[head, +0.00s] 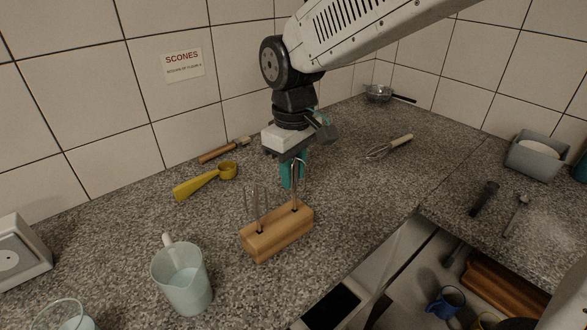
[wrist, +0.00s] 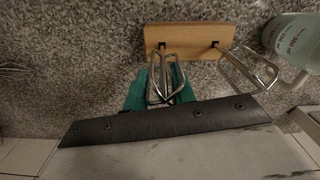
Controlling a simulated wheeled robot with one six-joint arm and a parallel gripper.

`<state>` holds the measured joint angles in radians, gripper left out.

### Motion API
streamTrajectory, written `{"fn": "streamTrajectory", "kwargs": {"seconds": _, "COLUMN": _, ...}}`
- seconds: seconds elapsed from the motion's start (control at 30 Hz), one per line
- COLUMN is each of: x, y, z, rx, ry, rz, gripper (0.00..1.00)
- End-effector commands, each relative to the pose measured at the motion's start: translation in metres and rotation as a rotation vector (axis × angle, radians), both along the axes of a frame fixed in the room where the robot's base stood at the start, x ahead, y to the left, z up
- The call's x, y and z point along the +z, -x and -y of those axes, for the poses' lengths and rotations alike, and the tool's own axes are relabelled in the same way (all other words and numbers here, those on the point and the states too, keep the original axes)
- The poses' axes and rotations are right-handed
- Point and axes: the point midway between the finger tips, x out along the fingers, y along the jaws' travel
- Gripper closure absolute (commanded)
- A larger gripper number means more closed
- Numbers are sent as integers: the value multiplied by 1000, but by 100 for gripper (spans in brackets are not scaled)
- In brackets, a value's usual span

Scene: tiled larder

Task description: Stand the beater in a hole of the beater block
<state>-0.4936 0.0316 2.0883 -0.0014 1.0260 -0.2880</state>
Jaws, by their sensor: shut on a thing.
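The beater block (head: 277,238) is a pale wooden bar on the speckled worktop; it also shows at the top of the wrist view (wrist: 190,36). My gripper (head: 291,178) is above the block's right end in the head view, its teal fingers shut on a wire beater (head: 295,192). In the wrist view, the held beater (wrist: 163,78) sits between the fingers, and its shaft runs to a dark hole of the block. It looks upright; how deep its end sits is hard to tell. A second beater (head: 256,212) stands in the block's left hole.
A pale measuring jug (head: 183,279) stands in front of the block, left. A yellow scoop (head: 205,180) and a wooden-handled tool (head: 218,152) lie behind left. A whisk (head: 388,147) lies behind right.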

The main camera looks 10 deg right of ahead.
Motion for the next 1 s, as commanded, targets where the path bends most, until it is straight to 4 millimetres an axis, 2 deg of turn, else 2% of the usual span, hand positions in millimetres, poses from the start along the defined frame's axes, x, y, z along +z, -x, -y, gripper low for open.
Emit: {"fn": "streamTrajectory", "kwargs": {"seconds": 1.0, "x": -9, "y": 0, "z": 0, "rx": 0, "ry": 0, "rz": 0, "gripper": 91}}
